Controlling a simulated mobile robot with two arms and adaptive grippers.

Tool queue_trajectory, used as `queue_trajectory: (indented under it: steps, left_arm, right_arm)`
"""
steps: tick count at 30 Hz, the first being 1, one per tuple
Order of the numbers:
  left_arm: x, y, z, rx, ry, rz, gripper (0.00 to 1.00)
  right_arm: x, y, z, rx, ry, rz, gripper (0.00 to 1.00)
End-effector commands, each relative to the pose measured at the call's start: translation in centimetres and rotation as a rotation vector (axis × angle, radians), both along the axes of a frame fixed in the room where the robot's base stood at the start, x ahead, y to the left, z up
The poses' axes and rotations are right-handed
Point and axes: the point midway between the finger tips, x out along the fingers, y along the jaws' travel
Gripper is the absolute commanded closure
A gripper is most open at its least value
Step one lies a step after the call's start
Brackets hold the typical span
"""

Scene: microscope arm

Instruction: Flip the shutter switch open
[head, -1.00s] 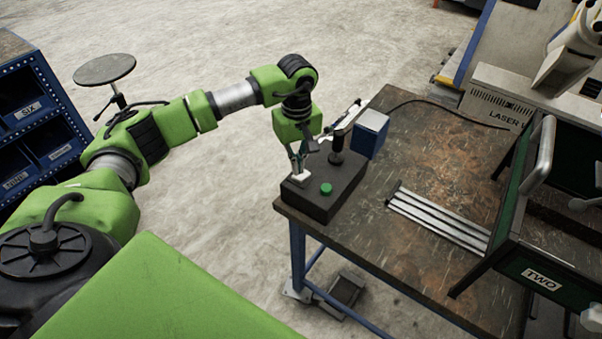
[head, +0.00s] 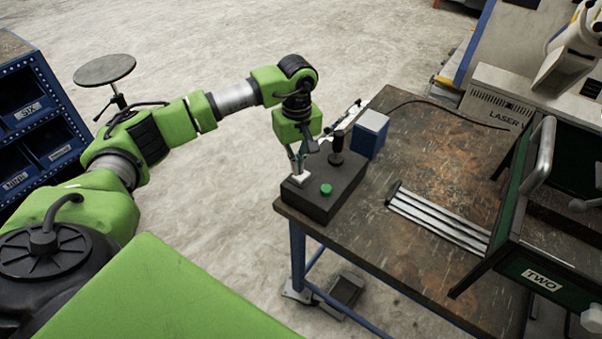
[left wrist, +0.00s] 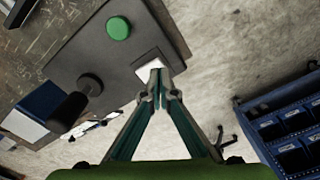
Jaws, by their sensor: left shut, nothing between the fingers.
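A dark control box (head: 325,198) sits at the table's near left corner. It carries a white switch (head: 301,179), a green button (head: 326,189) and a black joystick-like knob (head: 336,150). My left gripper (head: 299,170) points down, shut and empty, with its fingertips at the white switch. In the left wrist view the closed fingertips (left wrist: 160,88) overlap the lower part of the white switch (left wrist: 150,69), so I cannot tell whether they touch it. The green button (left wrist: 118,28) and the knob (left wrist: 75,107) also show there. My right gripper is not in view.
A blue and white box (head: 370,134) stands on the table behind the control box. Metal rails (head: 438,217) lie on the table to the right. A dark cabinet marked TWO (head: 541,277) stands at the right. The middle of the tabletop (head: 400,150) is clear.

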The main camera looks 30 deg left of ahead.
Motion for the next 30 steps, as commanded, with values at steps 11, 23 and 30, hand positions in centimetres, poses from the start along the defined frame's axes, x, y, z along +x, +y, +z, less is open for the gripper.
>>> queue_trajectory:
  steps: [11, 23, 30]
  left_arm:
    - [0.0, 0.0, -0.5, 0.0, 0.0, 0.0, 1.0]
    - [0.0, 0.0, -1.2, 0.0, 0.0, 0.0, 1.0]
    - [0.0, 0.0, -1.5, 0.0, 0.0, 0.0, 1.0]
  right_arm:
    - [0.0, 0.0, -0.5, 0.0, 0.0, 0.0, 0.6]
    - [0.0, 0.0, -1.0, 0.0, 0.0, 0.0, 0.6]
    - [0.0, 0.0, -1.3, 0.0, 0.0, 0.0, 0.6]
